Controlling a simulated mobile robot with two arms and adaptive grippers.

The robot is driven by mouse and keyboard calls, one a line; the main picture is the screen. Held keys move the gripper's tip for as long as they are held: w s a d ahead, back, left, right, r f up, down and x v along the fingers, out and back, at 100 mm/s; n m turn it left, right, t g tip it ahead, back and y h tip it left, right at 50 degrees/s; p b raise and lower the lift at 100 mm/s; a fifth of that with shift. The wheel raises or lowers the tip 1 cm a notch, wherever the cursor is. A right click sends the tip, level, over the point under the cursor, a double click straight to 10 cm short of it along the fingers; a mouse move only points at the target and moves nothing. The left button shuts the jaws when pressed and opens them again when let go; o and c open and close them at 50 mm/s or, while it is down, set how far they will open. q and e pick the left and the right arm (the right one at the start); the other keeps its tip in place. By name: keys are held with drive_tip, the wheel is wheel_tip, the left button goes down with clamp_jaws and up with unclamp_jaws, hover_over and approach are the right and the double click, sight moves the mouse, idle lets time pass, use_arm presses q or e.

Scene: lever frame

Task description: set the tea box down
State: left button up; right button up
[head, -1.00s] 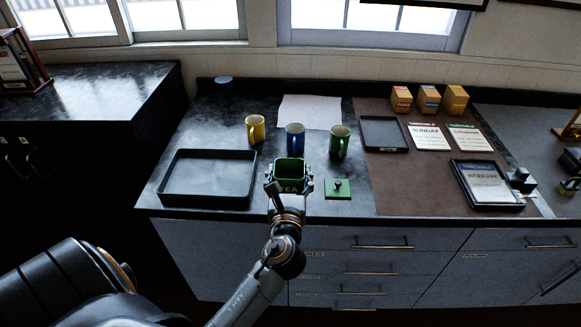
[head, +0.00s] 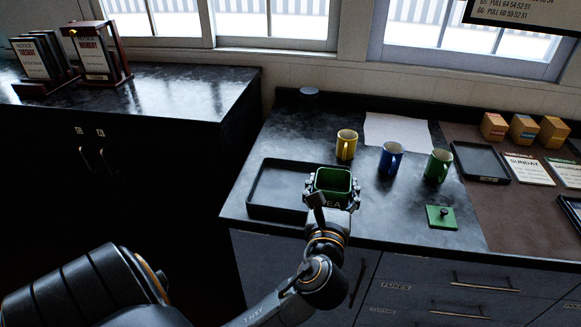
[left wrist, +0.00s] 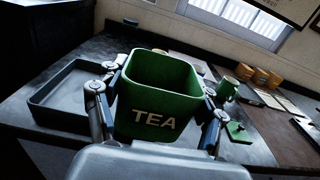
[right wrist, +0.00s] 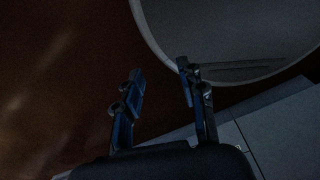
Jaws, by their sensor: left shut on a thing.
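The tea box (head: 334,184) is a green, open-topped box with "TEA" on its front. My left gripper (head: 333,190) is shut on it, a finger on each side, in front of the right part of the black tray in the head view. In the left wrist view the box (left wrist: 158,98) is upright and looks empty. Whether its base touches the counter is hidden. Its green lid (head: 441,217) with a dark knob lies on the counter to the right. My right gripper (right wrist: 160,95) shows only in the right wrist view, fingers apart with nothing between them, over a dark brown floor.
A black tray (head: 262,211) lies on the counter at left. Yellow (head: 346,145), blue (head: 391,159) and green (head: 438,166) mugs stand behind and right of the box. A pale sheet (head: 398,128) lies behind them. Bare counter (head: 385,205) shows between box and lid.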

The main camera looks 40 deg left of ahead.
use_arm(q)
drive_tip(key=w+a+f, duration=0.1)
drive_tip(key=w, duration=0.1)
drive_tip(key=w+a+f, duration=0.1)
drive_tip(key=w+a, duration=0.1)
drive_tip(key=w+a+f, duration=0.1)
drive_tip(key=a, duration=0.1)
drive_tip(key=shift+w+a+f+p, duration=0.1)
drive_tip(key=shift+w+f+p, duration=0.05)
drive_tip(key=shift+w+p, duration=0.25)
drive_tip(key=w+a+f, duration=0.1)
drive_tip(key=f, duration=0.1)
drive_tip(key=w+a+f, duration=0.1)
drive_tip(key=w+a+f+b, duration=0.1)
drive_tip(key=f, duration=0.1)
drive_tip(key=shift+w+a+f, duration=0.1)
drive_tip(key=shift+a+f, duration=0.2)
drive_tip(key=shift+a, duration=0.1)
drive_tip(key=shift+w+a+f, duration=0.15)
drive_tip(key=shift+f, duration=0.15)
wheel_tip(320, 180, down, 3)
drive_tip(key=shift+a, duration=0.1)
use_arm(e)
drive_tip(key=d, duration=0.2)
drive_tip(key=w, duration=0.1)
drive_tip(key=shift+d+f, duration=0.3)
drive_tip(key=shift+d, duration=0.1)
